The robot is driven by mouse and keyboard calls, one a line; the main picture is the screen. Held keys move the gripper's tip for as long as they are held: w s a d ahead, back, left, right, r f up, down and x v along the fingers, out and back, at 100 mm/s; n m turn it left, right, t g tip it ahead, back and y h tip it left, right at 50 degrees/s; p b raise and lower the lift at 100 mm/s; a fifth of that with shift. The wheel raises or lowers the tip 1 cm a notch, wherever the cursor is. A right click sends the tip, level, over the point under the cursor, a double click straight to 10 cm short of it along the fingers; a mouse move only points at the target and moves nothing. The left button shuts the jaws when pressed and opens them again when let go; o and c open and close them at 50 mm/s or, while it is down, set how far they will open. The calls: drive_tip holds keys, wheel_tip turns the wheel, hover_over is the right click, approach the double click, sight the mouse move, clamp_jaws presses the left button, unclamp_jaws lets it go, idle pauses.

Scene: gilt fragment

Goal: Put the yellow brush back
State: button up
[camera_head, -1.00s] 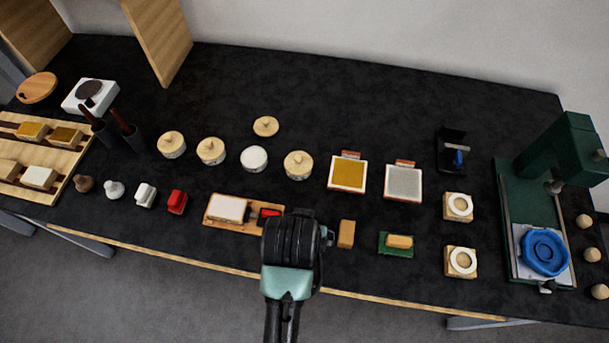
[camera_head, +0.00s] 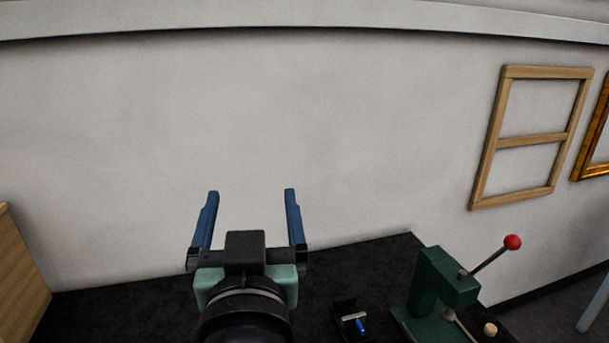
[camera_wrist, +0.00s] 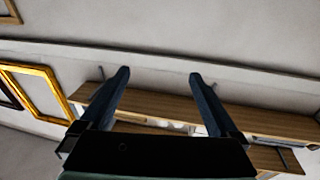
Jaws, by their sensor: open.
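My gripper (camera_head: 250,192) is raised in the head view, its two blue fingers spread and pointing up in front of the bare wall. It is open and empty. In the wrist view my gripper (camera_wrist: 159,73) also shows its two dark fingers apart, with nothing between them. I cannot make out a yellow brush in either current view. Most of the tabletop is out of view or hidden below my arm.
The dark tabletop (camera_head: 375,262) shows only along its back edge. A green press (camera_head: 440,283) with a red-knobbed lever stands at right, beside a small black holder (camera_head: 348,318) with a blue part. The wrist view shows a wooden shelf (camera_wrist: 265,122) and a gilt frame (camera_wrist: 38,88).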

drive_tip(key=s+d+r+t, duration=0.2)
drive_tip(key=s+r, duration=0.1)
drive_tip(key=r, duration=0.4)
drive_tip(key=s+d+r+t+h, duration=0.1)
drive_tip(key=s+d+r+t, duration=0.1)
drive_tip(key=r, duration=0.5)
drive_tip(key=s+d+r+m+t+h, duration=0.1)
drive_tip(key=s+d+r+t, duration=0.1)
drive_tip(key=s+r+t, duration=0.2)
wheel_tip(320, 180, up, 4)
drive_tip(key=shift+s+f, duration=0.2)
drive_tip(key=shift+s, duration=0.8)
